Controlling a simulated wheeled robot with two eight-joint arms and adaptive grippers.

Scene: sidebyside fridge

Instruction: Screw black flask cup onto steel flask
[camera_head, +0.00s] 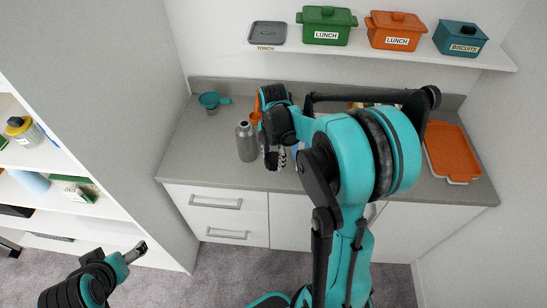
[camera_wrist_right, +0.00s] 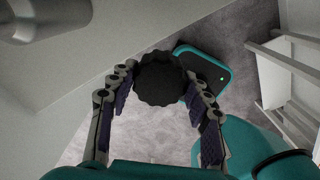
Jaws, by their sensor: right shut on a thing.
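The steel flask (camera_head: 247,142) stands upright on the grey counter, with no cup visible on its top. In the right wrist view, part of a metal body that looks like the flask (camera_wrist_right: 38,18) shows at the top left. My right gripper (camera_wrist_right: 160,88) is shut on the black flask cup (camera_wrist_right: 160,78), which has a scalloped rim. In the head view my right gripper (camera_head: 275,158) is just right of the flask, and the cup is hard to make out there. My left gripper (camera_head: 137,251) is low at the left, away from the counter; its finger opening is unclear.
A teal cup-like item (camera_head: 210,102) sits behind the flask to the left. An orange item (camera_head: 256,108) is close behind the gripper. An orange tray (camera_head: 455,150) lies at the right. Labelled boxes stand on the wall shelf (camera_head: 380,50). The counter's front left (camera_head: 200,160) is clear.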

